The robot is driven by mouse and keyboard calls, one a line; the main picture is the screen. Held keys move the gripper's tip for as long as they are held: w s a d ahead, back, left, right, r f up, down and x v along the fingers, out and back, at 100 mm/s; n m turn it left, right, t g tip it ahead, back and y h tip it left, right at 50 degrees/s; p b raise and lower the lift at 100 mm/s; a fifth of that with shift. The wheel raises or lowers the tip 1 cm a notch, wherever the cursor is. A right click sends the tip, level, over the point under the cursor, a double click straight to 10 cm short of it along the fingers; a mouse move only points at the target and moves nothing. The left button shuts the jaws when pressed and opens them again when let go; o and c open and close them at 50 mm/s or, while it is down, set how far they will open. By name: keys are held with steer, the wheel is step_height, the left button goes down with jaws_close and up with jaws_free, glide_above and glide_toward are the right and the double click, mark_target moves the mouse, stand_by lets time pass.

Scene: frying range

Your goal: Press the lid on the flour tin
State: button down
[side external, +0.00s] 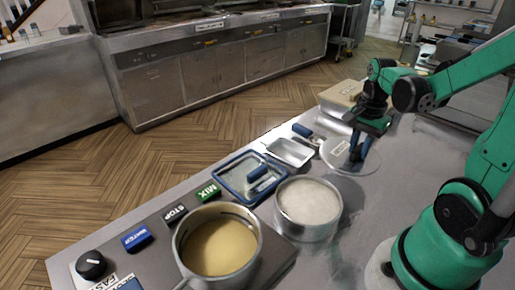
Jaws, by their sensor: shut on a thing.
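A round metal tin (308,209) filled with white flour stands open on the counter, in the middle of the side external view. A clear, round lid (334,157) with a small pale label is behind it and to the right. My gripper (358,154) points down over the lid and is shut on it near its middle. The dark fingers hide the part they grip. I cannot tell whether the lid rests on the counter or is held just above it.
A blue-rimmed tray (235,180), a small metal tray (290,152) and a beige box (341,96) line the counter's far edge.

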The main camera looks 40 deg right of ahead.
mark_target(334, 167)
steer(key=a+r, duration=0.1)
steer(key=a, duration=0.1)
steer(key=w+a+r+n, duration=0.1)
steer(key=a, duration=0.1)
steer(key=a+r+n, duration=0.1)
steer(key=a, duration=0.1)
steer(key=shift+w+a+r, duration=0.1)
steer(key=shift+w+a, duration=0.2)
steer(key=s+a+r+n, duration=0.2)
steer(key=a+r+n, duration=0.1)
steer(key=a, duration=0.5)
steer(key=shift+a+f, duration=0.15)
steer(key=shift+f, duration=1.3)
steer(key=shift+a+f, duration=0.1)
steer(key=shift+f, duration=1.35)
steer(key=shift+f, duration=0.2)
steer(key=shift+c, duration=0.8)
jaws_free()
steer(key=shift+r, duration=0.15)
step_height(334, 167, up, 7)
